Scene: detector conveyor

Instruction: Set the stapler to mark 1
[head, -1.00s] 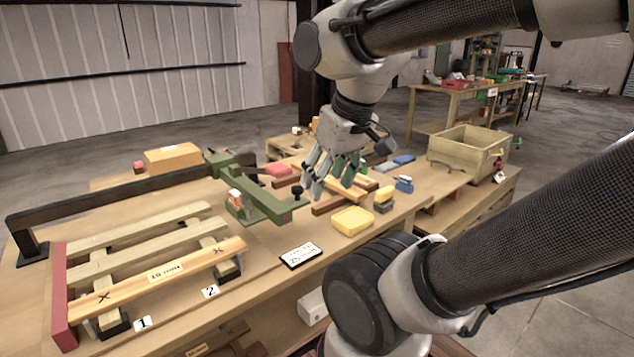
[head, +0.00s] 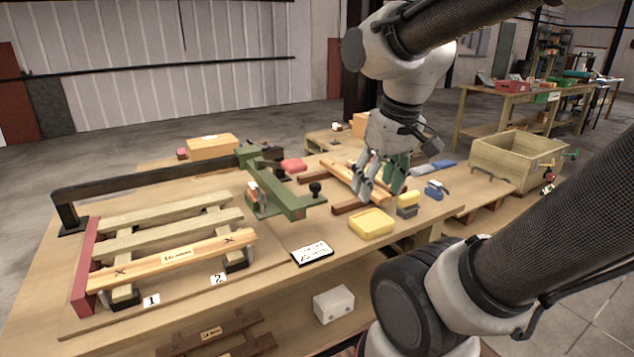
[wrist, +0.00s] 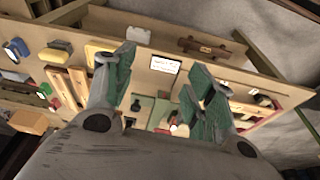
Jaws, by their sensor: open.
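A small blue tool (head: 435,190) stands at the right of the bench; it may be the stapler, but it is too small to be sure. It also shows in the wrist view (wrist: 16,48). The label 1 (head: 151,300) lies at the front of the slatted wooden jig (head: 170,258), below the left X on its front plank. The label 2 (head: 218,279) lies to its right. My gripper (head: 381,188) is open and empty above the bench, left of the blue tool; its fingers (wrist: 165,85) are spread in the wrist view.
A green fixture with a black knob (head: 290,202) stands between jig and gripper. A yellow tray (head: 371,223), a yellow-grey block (head: 407,204) and brown planks (head: 350,181) lie near my gripper. A wooden crate (head: 517,160) is at right. A sign card (head: 312,253) lies in front.

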